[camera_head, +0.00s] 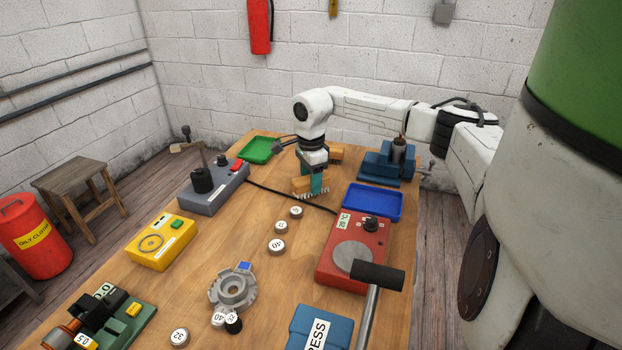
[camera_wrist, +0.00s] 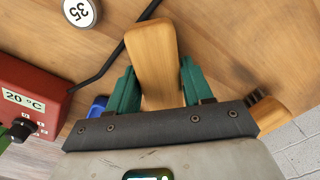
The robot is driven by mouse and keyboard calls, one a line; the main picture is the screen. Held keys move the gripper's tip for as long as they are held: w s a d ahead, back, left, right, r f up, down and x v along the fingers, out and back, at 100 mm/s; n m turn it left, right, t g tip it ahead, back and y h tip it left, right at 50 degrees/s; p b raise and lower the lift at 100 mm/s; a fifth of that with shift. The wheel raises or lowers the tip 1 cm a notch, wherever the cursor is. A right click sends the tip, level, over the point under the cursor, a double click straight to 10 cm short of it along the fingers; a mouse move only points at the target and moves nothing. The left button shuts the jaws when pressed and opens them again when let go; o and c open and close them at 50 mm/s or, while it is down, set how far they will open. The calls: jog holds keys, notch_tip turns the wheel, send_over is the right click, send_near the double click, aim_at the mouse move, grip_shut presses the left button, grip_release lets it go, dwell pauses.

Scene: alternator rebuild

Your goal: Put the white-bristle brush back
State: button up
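The white-bristle brush (camera_head: 300,184) has a wooden body with pale bristles below it. It is at the far middle of the workbench, low over or on the wood; I cannot tell whether the bristles touch. My gripper (camera_head: 318,184) points down over it, with teal fingers. In the wrist view the brush's wooden body (camera_wrist: 153,60) lies between the two fingers of my gripper (camera_wrist: 163,85), which meet its sides. The bristles are hidden there. A second wooden piece (camera_head: 337,152) is behind my gripper, partly hidden.
A blue tray (camera_head: 372,202) and red hot plate box (camera_head: 352,262) stand to the right, a blue vise (camera_head: 376,166) behind. A green tray (camera_head: 258,150) and grey device (camera_head: 214,190) are left. Several round weights, one marked 35 (camera_wrist: 80,12), lie nearby. A black cable (camera_head: 290,197) crosses the bench.

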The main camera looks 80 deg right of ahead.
jog(key=o, duration=0.4)
jog(key=shift+r, duration=0.15)
notch_tip(320, 180, up, 12)
jog(key=b, duration=0.1)
dwell(0.3)
